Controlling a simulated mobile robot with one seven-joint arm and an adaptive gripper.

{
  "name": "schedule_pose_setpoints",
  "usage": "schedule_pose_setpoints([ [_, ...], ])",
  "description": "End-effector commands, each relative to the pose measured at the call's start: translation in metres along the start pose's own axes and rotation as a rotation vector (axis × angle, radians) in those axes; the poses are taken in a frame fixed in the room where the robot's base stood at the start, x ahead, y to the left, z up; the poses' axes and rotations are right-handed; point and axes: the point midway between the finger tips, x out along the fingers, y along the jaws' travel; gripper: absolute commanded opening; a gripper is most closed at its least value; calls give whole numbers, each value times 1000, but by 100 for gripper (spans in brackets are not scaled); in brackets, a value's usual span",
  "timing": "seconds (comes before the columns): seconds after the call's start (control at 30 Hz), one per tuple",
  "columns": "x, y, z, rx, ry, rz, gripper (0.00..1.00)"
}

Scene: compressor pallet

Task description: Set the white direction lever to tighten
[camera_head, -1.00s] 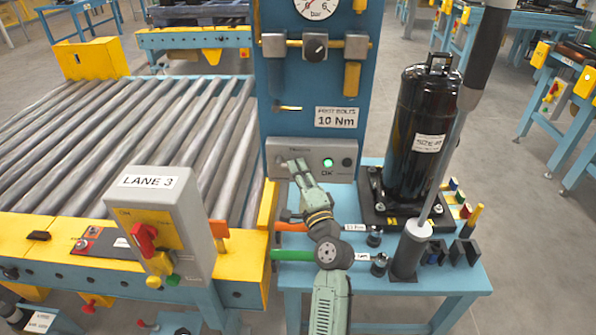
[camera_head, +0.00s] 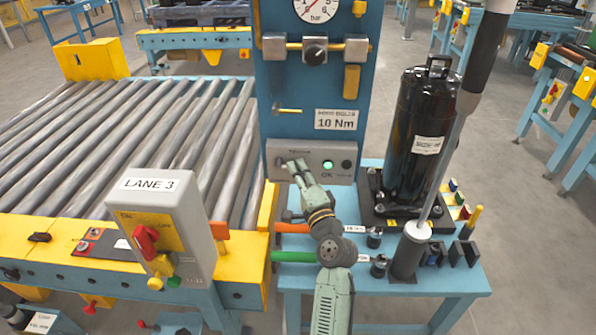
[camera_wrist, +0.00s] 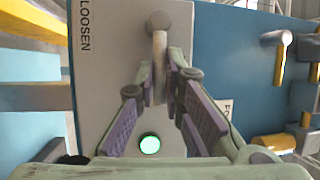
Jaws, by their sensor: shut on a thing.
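The grey control panel (camera_head: 325,152) with a lit green lamp is on the blue post. In the wrist view the pale direction lever (camera_wrist: 160,48) hangs from a round pivot on the panel (camera_wrist: 110,60). The word LOOSEN stands on the panel to the left of the lever. My gripper (camera_wrist: 162,82) is closed around the lever's free end, with one finger on each side. In the head view my gripper (camera_head: 290,166) is at the panel's left part and hides most of the lever. The lever's other label is not readable.
A black compressor (camera_head: 420,130) stands on the blue table to the right, with a long tool (camera_head: 448,165) upright in front of it. Orange and green handled wrenches (camera_head: 293,256) lie under my arm. The LANE 3 box (camera_head: 165,225) and roller conveyor (camera_head: 120,130) are on the left.

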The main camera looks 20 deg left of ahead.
Motion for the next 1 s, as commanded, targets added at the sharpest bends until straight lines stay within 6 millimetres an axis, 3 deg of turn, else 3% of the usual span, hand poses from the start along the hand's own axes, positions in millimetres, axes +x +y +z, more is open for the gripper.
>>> schedule_pose_setpoints([
  [0.17,0,1,0,-3,-1,1,0],
  [0.2,0,1,0,-3,0,1,11],
  [0.5,0,0,0,-1,0,-1,30],
  [0.83,-4,0,0,0,1,-2,30],
  [1.0,-28,1,0,1,2,-1,30],
])
